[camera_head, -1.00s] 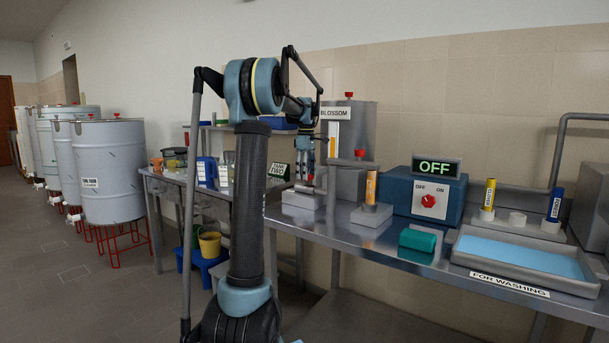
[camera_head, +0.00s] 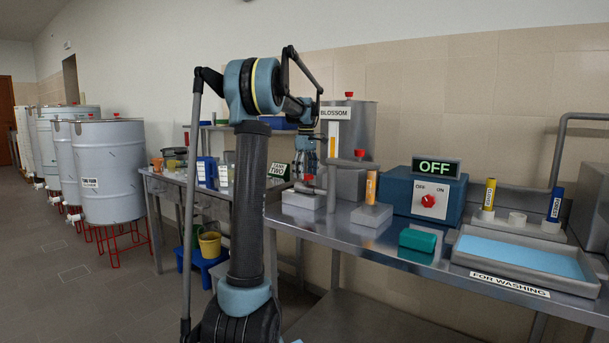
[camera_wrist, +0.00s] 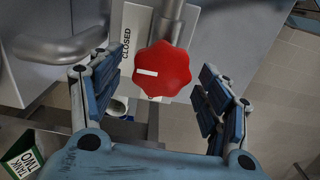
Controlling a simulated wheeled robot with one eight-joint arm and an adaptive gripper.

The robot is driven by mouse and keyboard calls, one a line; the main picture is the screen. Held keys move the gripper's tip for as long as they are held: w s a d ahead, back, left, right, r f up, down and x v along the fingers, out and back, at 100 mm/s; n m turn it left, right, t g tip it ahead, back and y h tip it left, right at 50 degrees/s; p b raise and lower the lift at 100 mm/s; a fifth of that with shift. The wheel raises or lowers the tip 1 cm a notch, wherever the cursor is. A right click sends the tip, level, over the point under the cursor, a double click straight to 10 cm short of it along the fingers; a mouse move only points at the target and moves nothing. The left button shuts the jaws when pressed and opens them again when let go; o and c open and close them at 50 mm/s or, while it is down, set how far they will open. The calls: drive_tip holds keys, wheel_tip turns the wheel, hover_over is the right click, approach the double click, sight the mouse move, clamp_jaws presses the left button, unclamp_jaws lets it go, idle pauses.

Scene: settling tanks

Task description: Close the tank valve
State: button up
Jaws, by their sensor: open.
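The red star-shaped valve knob (camera_wrist: 178,75) fills the middle of the wrist view. A white bar on its face lies nearly level and points left. A pale plate behind it reads CLOSED (camera_wrist: 126,43), up and left of the knob. My gripper (camera_wrist: 158,80) is open, one finger to each side of the knob, with visible gaps. In the head view my gripper (camera_head: 306,163) is low at the bench, left of the steel tank (camera_head: 363,125) labelled BLOSSOM. A small red knob (camera_head: 308,178) shows just under it; its lower surroundings are partly hidden.
A TANK TWO sign (camera_head: 278,170) stands left of my gripper. A blue control box (camera_head: 424,195) with an OFF display, a teal block (camera_head: 418,240) and a washing tray (camera_head: 525,285) are to the right. Large drums (camera_head: 108,165) line the left.

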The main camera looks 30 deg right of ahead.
sight(306, 174)
drive_tip(key=shift+r, duration=0.1)
wheel_tip(306, 174, up, 12)
idle(0.6)
idle(0.4)
